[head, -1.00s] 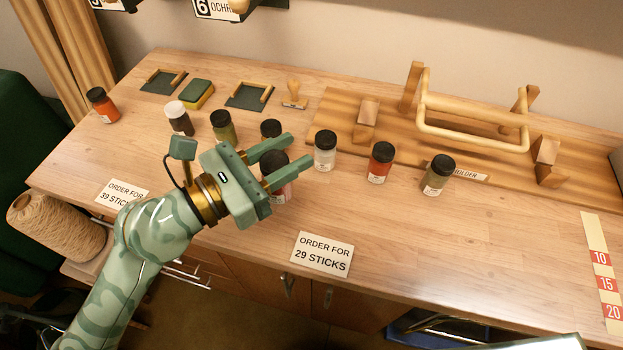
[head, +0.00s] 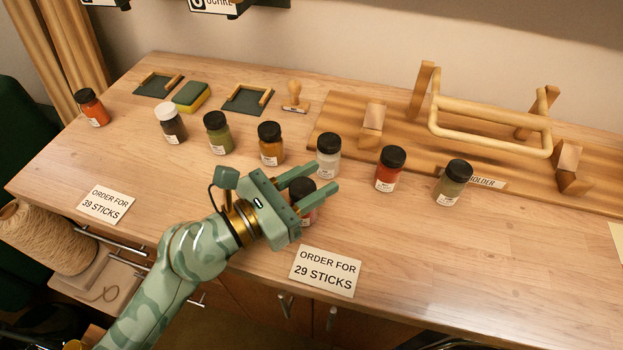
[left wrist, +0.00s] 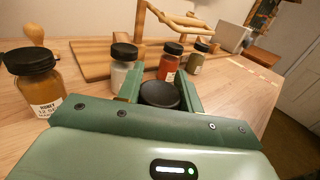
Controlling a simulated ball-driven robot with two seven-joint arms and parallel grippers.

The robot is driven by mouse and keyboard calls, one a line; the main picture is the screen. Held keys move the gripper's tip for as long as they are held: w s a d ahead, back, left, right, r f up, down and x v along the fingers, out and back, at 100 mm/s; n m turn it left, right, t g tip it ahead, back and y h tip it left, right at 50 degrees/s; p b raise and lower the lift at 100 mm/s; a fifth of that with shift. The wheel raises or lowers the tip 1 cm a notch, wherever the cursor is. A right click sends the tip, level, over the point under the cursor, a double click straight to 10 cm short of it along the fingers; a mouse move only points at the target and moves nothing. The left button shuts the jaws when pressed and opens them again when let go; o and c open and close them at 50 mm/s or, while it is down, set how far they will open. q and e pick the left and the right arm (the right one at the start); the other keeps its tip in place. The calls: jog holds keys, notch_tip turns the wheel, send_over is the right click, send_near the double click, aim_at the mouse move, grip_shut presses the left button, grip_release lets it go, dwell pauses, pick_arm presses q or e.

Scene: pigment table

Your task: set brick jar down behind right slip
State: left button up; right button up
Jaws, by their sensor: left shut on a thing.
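My left gripper (head: 323,178) is shut on a jar with a black lid (head: 302,187) and a reddish body, taken to be the brick jar. The fingers cover much of it; its lid (left wrist: 160,95) shows between them in the left wrist view. I cannot tell whether its base touches the table. The right slip (head: 325,271), reading "ORDER FOR 29 STICKS", lies flat near the table's front edge. The held jar is behind this slip, slightly left of its middle. My right gripper is not in view.
Behind the held jar stand an ochre-brown jar (head: 270,145), a clear-grey jar (head: 328,156), a red jar (head: 390,169) and an olive jar (head: 453,183). The left slip (head: 106,204) lies at the front left. The table right of the right slip (head: 450,260) is clear.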

pick_arm(q)
jog(key=o, duration=1.2)
jog(key=shift+f, duration=0.1)
jog(key=shift+o, duration=0.2)
jog(key=shift+r, duration=0.3)
jog(key=v, duration=0.5)
jog(key=b+v, duration=0.1)
jog(key=v, duration=0.5)
jog(key=shift+a+f, duration=0.1)
jog(key=shift+f, duration=0.15)
jog(key=shift+s+a+r, duration=0.15)
jog(key=shift+s+a, duration=0.1)
jog(key=shift+a, duration=0.1)
